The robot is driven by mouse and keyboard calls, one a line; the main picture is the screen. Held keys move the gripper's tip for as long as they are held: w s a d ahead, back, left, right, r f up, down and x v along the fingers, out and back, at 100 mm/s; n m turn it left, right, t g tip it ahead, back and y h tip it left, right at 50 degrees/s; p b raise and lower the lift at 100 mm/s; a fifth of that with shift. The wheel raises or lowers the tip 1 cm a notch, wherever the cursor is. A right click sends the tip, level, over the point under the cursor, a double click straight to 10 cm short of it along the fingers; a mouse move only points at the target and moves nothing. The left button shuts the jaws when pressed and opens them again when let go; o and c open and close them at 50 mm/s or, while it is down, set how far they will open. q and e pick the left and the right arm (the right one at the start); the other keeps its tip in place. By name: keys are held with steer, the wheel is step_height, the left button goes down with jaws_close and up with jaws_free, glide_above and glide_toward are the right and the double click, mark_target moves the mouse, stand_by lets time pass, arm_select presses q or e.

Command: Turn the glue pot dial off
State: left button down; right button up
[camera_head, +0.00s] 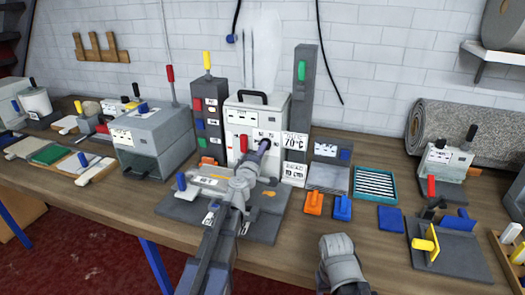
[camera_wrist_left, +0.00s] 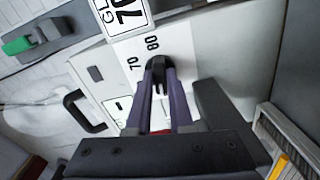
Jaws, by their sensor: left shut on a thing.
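The glue pot (camera_head: 241,115) is a white box with a black carry handle, standing at the back middle of the bench. My left gripper (camera_head: 263,146) reaches its front face. In the left wrist view, the purple fingers of my left gripper (camera_wrist_left: 160,82) are shut on the small black dial (camera_wrist_left: 158,63) on the white panel. The numbers 70 and 80 show beside the dial. The fingers hide part of the dial, so I cannot tell its exact setting. In the head view my gripper hides the dial.
A dark base plate (camera_head: 265,227) lies below my left arm. A 70°C card (camera_head: 295,143) stands right of the pot. A grey post (camera_head: 303,85) and a dark switch box (camera_head: 208,120) flank it. Orange and blue tools (camera_head: 315,205) and a teal tray (camera_head: 374,186) lie to the right.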

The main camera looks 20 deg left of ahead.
arm_select(q)
steer(key=shift+n, duration=1.1)
steer(key=c, duration=0.8)
jaws_free()
steer(key=s, duration=0.7)
steer(key=shift+s+a, duration=0.15)
steer(key=shift+s, duration=0.25)
